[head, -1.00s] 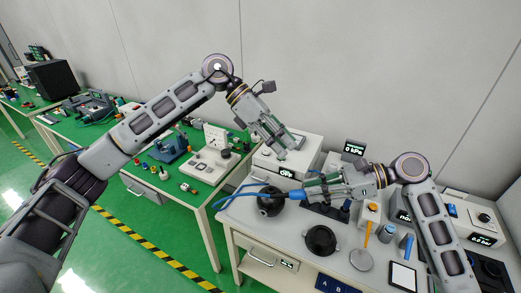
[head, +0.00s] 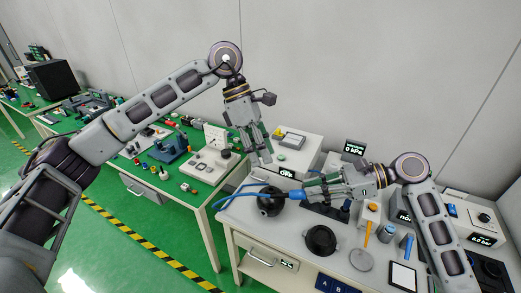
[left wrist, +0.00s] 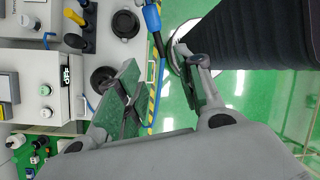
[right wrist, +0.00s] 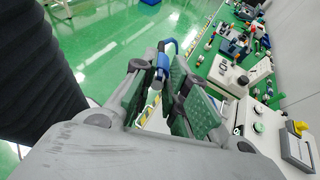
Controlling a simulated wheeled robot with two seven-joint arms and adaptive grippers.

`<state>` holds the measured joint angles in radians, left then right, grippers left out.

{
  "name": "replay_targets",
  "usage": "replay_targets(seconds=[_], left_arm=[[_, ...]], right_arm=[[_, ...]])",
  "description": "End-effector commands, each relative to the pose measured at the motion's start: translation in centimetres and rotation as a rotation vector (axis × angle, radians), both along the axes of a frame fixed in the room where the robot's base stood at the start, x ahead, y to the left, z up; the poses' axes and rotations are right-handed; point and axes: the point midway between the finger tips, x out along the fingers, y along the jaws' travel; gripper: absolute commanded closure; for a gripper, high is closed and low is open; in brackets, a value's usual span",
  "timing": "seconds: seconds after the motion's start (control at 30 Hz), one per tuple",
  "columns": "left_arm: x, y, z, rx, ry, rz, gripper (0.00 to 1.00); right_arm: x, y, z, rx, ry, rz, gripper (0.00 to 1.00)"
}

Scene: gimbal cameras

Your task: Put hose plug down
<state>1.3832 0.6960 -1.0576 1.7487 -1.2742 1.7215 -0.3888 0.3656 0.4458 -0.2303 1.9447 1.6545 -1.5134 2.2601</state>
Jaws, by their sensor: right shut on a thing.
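The blue hose plug (head: 297,195) with its blue hose (head: 235,187) is held at the fingertips of my right gripper (head: 308,189), above the white bench. In the right wrist view the blue plug (right wrist: 163,62) shows between the green finger pads (right wrist: 170,88). My right gripper is shut on it. My left gripper (head: 262,158) is empty and points down near the white box unit at the back left of the bench. In the left wrist view its green-padded fingers (left wrist: 160,88) stand well apart, and the blue hose (left wrist: 153,25) shows beyond them.
The white bench (head: 290,237) carries a black round base (head: 320,240), a dark ball-like part (head: 269,202), a grey disc (head: 361,260), a tablet (head: 403,276) and a pressure display unit (head: 354,150). A green bench (head: 180,190) with small parts stands to the left.

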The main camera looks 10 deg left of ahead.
Motion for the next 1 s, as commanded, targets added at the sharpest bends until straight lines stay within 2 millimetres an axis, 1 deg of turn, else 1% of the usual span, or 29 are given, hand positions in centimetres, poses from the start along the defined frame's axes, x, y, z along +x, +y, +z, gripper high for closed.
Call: replay_targets(seconds=[0.17,0.37,1.0], left_arm=[[-0.1,-0.3,-0.7,0.001,0.001,-0.001,0.63],[-0.5,-0.9,-2.2,0.001,0.002,-0.001,0.63],[-1.9,-3.9,-9.0,0.000,0.001,0.000,0.63]], right_arm=[[0.0,0.0,0.0,0.000,0.000,0.000,1.00],[0.0,0.0,0.0,0.000,0.000,0.000,1.00],[0.0,0.0,0.0,0.000,0.000,0.000,1.00]])
